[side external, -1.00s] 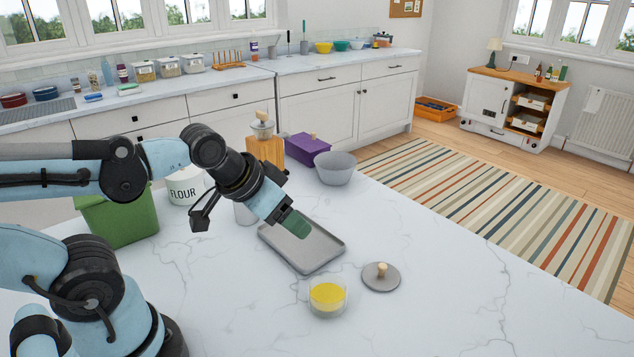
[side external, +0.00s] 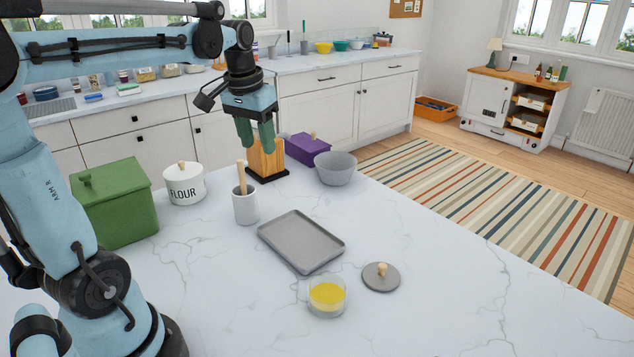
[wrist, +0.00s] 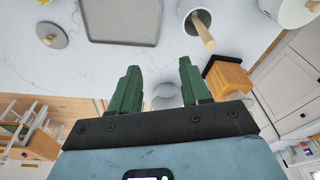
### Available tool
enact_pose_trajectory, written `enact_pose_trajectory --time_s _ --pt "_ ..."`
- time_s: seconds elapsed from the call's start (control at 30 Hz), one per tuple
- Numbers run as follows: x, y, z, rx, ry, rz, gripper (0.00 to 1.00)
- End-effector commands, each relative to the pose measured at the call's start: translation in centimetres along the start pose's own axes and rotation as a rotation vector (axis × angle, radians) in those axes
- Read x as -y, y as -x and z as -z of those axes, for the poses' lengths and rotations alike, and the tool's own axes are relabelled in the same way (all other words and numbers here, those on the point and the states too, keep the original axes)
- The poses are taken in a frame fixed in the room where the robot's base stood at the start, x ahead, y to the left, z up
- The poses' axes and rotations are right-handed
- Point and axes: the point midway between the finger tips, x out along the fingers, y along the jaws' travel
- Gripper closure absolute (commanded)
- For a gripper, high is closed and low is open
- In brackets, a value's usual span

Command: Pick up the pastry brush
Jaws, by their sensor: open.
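A wooden handle (side external: 241,178), likely the pastry brush's, stands up out of a white crock (side external: 245,208) on the marble counter. Its lower end is hidden inside the crock. In the wrist view the handle (wrist: 204,32) and crock (wrist: 187,12) are just beyond the fingertips, toward the upper right. My gripper (side external: 257,148) points down with its green fingers apart and empty. In the side view it is above and slightly right of the handle, in front of the wooden block. The wrist view shows the two open fingers (wrist: 158,66) with nothing between them.
A flour canister (side external: 185,188) and green bin (side external: 120,212) stand left of the crock. A wooden block (side external: 266,162), purple box (side external: 308,148) and grey bowl (side external: 335,168) stand behind. A grey tray (side external: 301,241), yellow-filled glass bowl (side external: 327,297) and lid (side external: 381,279) lie in front.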

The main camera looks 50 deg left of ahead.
Motion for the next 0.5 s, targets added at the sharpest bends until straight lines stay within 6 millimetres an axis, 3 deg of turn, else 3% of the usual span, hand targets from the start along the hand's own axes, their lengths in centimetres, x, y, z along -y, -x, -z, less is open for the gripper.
enact_pose_trajectory --time_s 0.03,0.2,0.33,0.5 --pt "1.8 0.2 0.8 0.038 0.037 0.004 0.53" --pt "5.9 0.4 2.0 0.138 0.114 0.002 0.53" --pt "7.5 0.4 2.2 0.176 0.141 -0.002 0.53" --pt "7.8 -0.6 2.1 0.187 0.147 -0.004 0.53"
